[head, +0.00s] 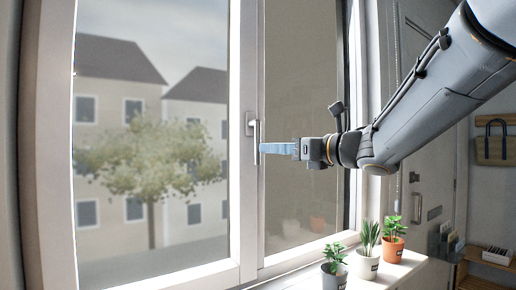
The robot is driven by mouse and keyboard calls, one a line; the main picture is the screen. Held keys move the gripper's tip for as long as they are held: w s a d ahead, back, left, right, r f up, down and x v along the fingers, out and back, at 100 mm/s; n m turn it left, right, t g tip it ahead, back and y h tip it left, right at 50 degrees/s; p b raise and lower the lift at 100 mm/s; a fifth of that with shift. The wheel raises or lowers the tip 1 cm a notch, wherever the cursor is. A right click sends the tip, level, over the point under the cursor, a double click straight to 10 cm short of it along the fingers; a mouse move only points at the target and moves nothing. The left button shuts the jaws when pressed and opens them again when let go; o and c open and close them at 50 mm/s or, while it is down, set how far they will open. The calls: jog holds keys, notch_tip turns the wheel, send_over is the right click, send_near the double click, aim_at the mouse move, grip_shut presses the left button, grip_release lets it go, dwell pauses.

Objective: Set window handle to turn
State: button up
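The window handle (256,142) is a metal lever on the middle upright of the white window frame. Its mount is near the top and its grip hangs straight down. My gripper (266,148) comes in from the right, with its light blue fingers pointing left at the grip of the handle. The fingertips overlap the lower half of the grip in this view. The fingers are seen side-on, so I cannot tell whether they touch the handle or are closed on it.
Three potted plants, in a dark grey pot (333,276), a white pot (367,264) and an orange pot (393,249), stand on the sill (405,267) below my arm. A white door (432,165) and a hanging bag (492,148) are to the right.

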aim_at(257, 148)
jog(key=p+x, duration=0.2)
jog(key=x, duration=0.5)
jog(key=shift+w+a+f, duration=0.1)
jog(key=shift+w, duration=0.05)
grip_shut()
